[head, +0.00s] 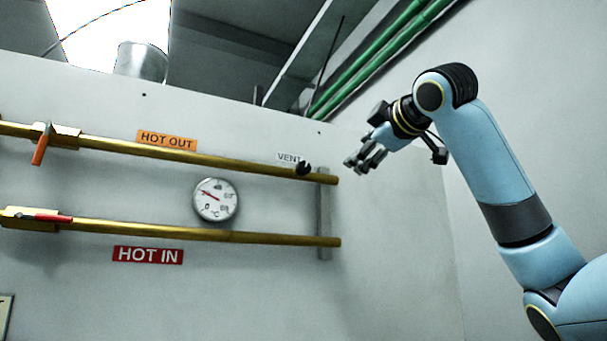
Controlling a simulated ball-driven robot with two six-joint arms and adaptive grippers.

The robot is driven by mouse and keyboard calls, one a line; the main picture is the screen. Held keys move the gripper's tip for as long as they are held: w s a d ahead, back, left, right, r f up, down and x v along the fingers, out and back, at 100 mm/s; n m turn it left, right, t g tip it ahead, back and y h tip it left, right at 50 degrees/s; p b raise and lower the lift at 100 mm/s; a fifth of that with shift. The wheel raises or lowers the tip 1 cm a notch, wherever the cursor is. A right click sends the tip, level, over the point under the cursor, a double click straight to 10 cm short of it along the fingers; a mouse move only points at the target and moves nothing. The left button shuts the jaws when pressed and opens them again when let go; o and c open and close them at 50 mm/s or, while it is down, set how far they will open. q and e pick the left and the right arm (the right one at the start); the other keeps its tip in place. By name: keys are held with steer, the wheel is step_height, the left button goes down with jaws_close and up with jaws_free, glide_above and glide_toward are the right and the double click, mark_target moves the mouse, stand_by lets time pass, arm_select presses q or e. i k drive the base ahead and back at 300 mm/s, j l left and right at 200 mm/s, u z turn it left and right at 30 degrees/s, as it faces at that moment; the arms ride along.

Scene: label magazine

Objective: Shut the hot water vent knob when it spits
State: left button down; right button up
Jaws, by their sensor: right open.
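The vent knob (303,168) is a small black knob on the upper brass pipe (220,160), near the pipe's right end. A white VENT label (288,157) is on the wall just above and left of it. No water or spray shows at the knob. My right gripper (354,163) is open and empty, to the right of the knob and apart from it in the picture. Its fingers point left and down toward the pipe end. My left gripper is not in view.
A lower brass pipe (200,233) runs below, with a red HOT IN label (148,255). An orange HOT OUT label (167,140) and a round gauge (215,199) are on the wall. Orange-red valve levers (40,148) are at left. A grey bracket (324,215) joins the pipe ends.

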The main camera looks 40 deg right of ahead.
mark_target(302, 168)
steer(key=z, duration=1.15)
